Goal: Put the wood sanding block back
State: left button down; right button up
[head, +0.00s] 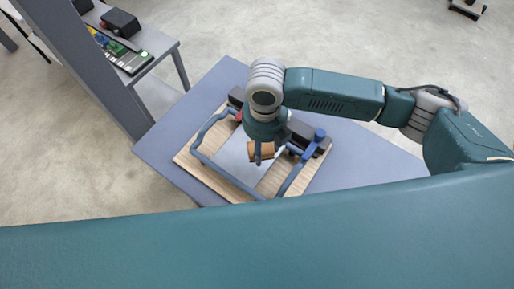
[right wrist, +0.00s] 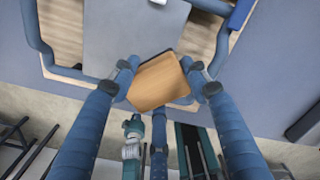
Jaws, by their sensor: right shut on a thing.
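The wood sanding block (head: 267,148) is a small light-brown block, held in my right gripper (head: 259,157) over a wooden board (head: 190,155). In the right wrist view the block (right wrist: 157,84) sits between the two blue fingers of the gripper (right wrist: 164,80), which touch its sides. A grey plate (head: 240,172) lies on the board inside a bent blue tube frame (head: 222,171). The block appears above the near part of this plate; its exact height is hard to tell. My left gripper is not in view.
The board lies on a blue-grey table (head: 160,145). Dark box-like parts (head: 314,143) with a blue knob (head: 319,134) stand at the board's far side. A grey side table (head: 160,42) with tools and a black box (head: 121,22) stands at upper left.

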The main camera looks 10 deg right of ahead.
dwell(0.3)
jog(key=shift+d+f, duration=0.2)
jog(key=shift+d, duration=0.15)
jog(key=d+f+m+b, duration=0.2)
jog(key=d+m+b, duration=0.15)
jog(key=d, duration=0.55)
notch_tip(320, 180, up, 9)
jog(key=m+b, duration=0.6)
jog(key=b, duration=0.2)
send_over(370, 168)
jog(key=shift+n, duration=0.25)
notch_tip(370, 168, down, 20)
jog(key=shift+r+p, duration=0.25)
jog(key=shift+p, duration=0.7)
jog(key=shift+f, duration=0.1)
jog(key=o, duration=1.1)
